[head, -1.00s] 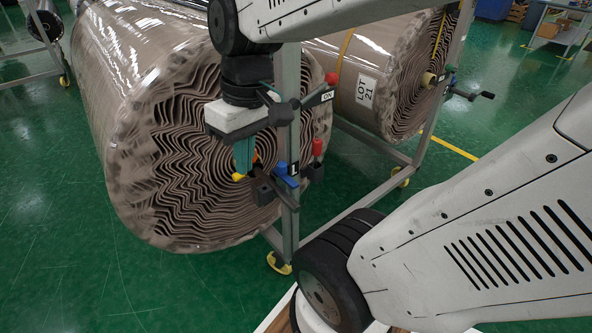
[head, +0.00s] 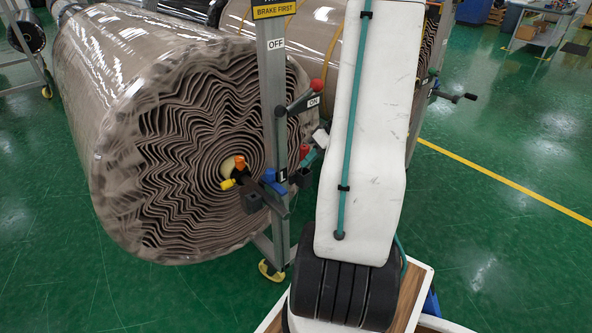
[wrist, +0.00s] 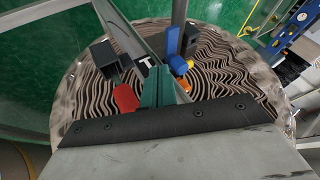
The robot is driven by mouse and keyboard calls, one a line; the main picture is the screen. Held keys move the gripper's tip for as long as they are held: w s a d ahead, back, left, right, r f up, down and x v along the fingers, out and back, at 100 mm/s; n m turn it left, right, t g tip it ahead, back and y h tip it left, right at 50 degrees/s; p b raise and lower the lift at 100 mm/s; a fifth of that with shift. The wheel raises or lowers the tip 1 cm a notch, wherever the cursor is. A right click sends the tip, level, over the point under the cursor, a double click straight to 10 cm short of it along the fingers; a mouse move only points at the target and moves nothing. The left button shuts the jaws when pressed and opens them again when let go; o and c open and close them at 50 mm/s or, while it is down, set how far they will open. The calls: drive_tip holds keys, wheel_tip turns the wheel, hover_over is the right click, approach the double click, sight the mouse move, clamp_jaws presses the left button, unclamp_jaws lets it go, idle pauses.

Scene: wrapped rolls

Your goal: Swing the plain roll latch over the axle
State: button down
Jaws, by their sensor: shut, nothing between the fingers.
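The plain roll (head: 120,150) is the near one, wrapped in clear film, with its ribbed end facing me. Its pale axle end (head: 229,164) shows at the centre of the spiral, with an orange-tipped piece (head: 239,161) and a yellow-tipped piece (head: 228,184) beside it. Dark latch parts with a blue piece (head: 270,177) and a red grip (head: 305,150) sit at the post; which part swings is unclear. My gripper (head: 308,161) is shut and empty by the red grip, partly hidden by my arm. In the wrist view its teal fingers (wrist: 160,88) lie beside a red piece (wrist: 125,98).
A second roll (head: 310,40) stands behind. Green floor (head: 470,230) is open at the right.

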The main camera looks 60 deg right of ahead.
sight(273, 179)
drive_tip(key=x, duration=0.9)
